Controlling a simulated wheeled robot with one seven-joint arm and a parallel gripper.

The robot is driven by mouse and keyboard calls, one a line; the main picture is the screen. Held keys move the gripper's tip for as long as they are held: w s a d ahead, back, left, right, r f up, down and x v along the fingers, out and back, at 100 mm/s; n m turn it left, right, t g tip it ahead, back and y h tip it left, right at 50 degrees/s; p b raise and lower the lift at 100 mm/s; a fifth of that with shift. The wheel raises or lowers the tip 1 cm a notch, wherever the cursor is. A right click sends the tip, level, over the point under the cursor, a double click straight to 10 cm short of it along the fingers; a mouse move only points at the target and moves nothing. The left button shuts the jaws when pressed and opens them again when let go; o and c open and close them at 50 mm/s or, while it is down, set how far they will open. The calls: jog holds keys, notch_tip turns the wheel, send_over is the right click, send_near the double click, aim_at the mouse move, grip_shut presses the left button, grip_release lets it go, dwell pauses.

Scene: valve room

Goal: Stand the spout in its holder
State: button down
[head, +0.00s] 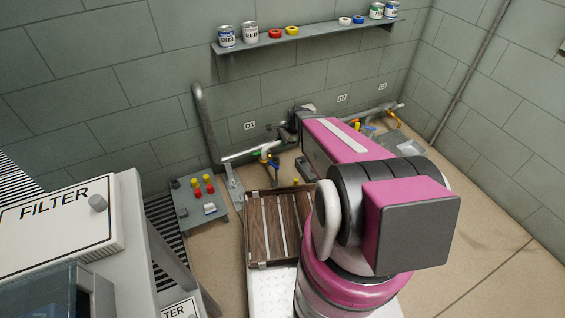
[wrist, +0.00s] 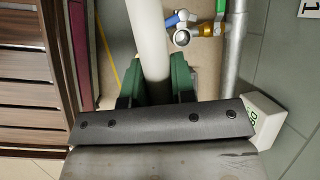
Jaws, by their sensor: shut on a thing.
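A white round tube, which looks like the spout (wrist: 148,35), runs up the wrist view from between my green fingers. My gripper (wrist: 156,88) is shut on it. The tube's far end runs out of the top of the wrist view, and its near end is hidden behind the gripper body. In the head view my pink arm reaches toward the back wall and mostly hides the gripper; I cannot make out the spout there. I cannot identify the holder in either view.
A grey wall pipe (head: 250,152) carries valves, with a brass valve (wrist: 204,29) near the spout. A slatted wooden platform (head: 262,232) and a grey bench with red and yellow knobs (head: 201,208) stand left of my arm. A filter cabinet (head: 60,228) fills the lower left.

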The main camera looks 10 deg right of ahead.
jog(key=shift+d+f, duration=0.25)
jog(key=w+d+f, duration=0.6)
jog(key=w+f, duration=0.3)
jog(key=f, duration=0.1)
jog(key=shift+w+f, duration=0.3)
jog(key=shift+w, duration=0.1)
jog(key=shift+f, duration=0.35)
jog(key=c, duration=1)
grip_release()
jog(key=shift+f, duration=0.1)
jog(key=shift+o, duration=0.2)
